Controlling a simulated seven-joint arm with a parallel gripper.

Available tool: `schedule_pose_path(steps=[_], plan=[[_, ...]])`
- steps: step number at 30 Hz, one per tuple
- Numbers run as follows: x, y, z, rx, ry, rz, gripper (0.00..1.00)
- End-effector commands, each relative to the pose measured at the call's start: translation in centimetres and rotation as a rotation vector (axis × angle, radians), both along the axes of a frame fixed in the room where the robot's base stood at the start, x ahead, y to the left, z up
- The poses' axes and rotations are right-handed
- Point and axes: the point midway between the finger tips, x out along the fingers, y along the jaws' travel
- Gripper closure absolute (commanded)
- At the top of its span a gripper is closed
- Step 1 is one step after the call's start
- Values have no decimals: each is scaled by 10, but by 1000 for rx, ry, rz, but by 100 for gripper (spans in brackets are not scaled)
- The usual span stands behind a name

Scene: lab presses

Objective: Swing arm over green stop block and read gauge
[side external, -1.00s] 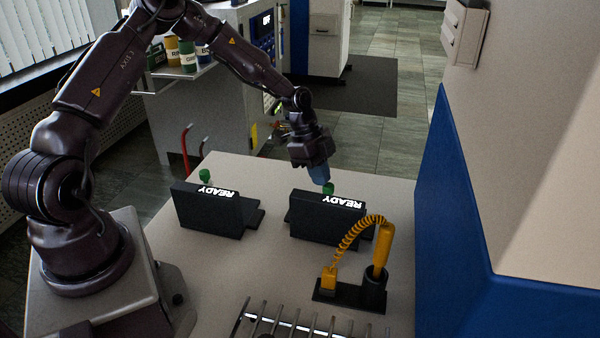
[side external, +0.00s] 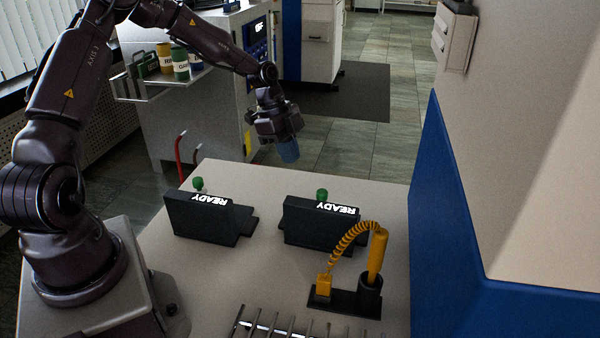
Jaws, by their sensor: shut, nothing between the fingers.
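Two black press units with lit "READY" panels stand on the table. The left unit (side external: 205,218) has a green knob-like block (side external: 198,184) showing behind its top edge. The right unit (side external: 312,226) has a similar green block (side external: 322,194) behind its top edge. My gripper (side external: 288,152) has blue fingers pointing down and is shut and empty. It is in the air near the table's far edge, between the two green blocks and apart from both. No gauge face or dial can be made out in this view.
A yellow handset (side external: 377,255) with a coiled cord stands in a black holder (side external: 345,301) at the front right. A metal rack (side external: 290,332) lies at the front edge. A blue and beige wall (side external: 450,200) bounds the right side. Bare table (side external: 225,275) lies between.

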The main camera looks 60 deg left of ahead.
Motion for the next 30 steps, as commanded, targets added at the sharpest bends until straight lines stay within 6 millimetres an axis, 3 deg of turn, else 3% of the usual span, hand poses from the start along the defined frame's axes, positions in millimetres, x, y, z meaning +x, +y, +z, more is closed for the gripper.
schedule_pose_path(steps=[4, 10, 23, 27, 30], plan=[[-4, 9, 25, 2, -2, 2, 100], [-7, 13, 40, 0, 0, 0, 100], [-7, 13, 41, -5, 9, 26, 100], [-10, 10, 39, -32, 63, 152, 100], [-25, 7, 30, -54, 156, 294, 100]])
